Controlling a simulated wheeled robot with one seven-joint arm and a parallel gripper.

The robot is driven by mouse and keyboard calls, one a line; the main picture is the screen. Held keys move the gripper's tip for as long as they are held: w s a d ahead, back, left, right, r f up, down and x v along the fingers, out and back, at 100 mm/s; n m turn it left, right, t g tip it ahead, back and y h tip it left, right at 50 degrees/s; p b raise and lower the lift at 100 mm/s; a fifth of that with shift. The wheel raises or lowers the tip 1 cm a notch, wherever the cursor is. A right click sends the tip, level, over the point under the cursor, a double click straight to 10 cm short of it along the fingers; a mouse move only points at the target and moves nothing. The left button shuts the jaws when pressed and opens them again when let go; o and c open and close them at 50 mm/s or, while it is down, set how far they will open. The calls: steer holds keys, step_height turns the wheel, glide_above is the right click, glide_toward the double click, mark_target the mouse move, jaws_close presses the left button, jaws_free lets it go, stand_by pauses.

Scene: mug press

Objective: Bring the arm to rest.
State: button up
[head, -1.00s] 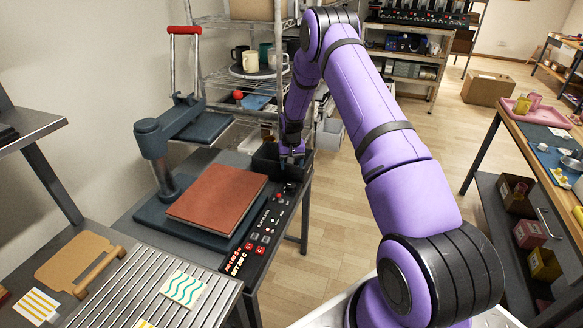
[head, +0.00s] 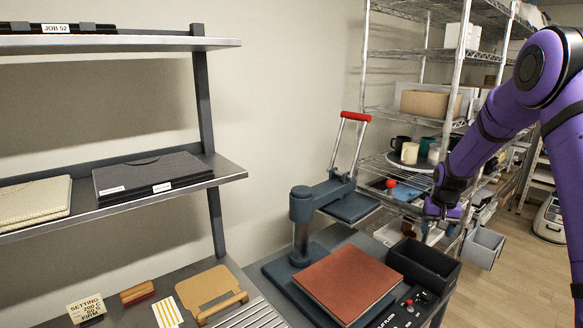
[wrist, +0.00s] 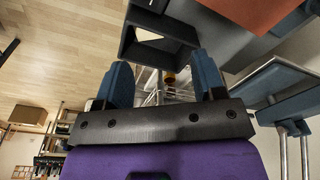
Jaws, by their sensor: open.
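My purple arm comes in from the right in the head view. My gripper (head: 436,232) is at the right, above or near the black bin (head: 424,266) at the end of the press table. In the wrist view my gripper (wrist: 165,82) has its two blue fingers wide apart, with nothing between them. The same black bin (wrist: 160,50) shows just beyond the fingers. I cannot tell the exact gap between the fingers and the bin.
The press (head: 304,225) with its red handle stands on the table, beside a brown-red pad (head: 347,283). A wire rack (head: 452,90) with mugs is behind. A wall shelf (head: 215,174) is at the left. Open floor (head: 525,258) lies at the right.

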steer(key=s+a+r+n+t, duration=0.1)
steer(key=s+a+r, duration=0.3)
steer(key=s+r, duration=0.6)
steer(key=s+a+r+n+t, duration=0.1)
steer(key=s+a+r, duration=0.5)
steer(key=r, duration=0.7)
steer(key=s+a+r+t, duration=0.1)
steer(key=s+a+r, duration=0.1)
steer(key=s, duration=1.1)
steer(key=s+a+r+n+t, duration=0.1)
steer(key=s+r, duration=0.1)
steer(key=s, duration=1.1)
steer(key=shift+a+n, duration=0.3)
steer(key=shift+a, duration=0.05)
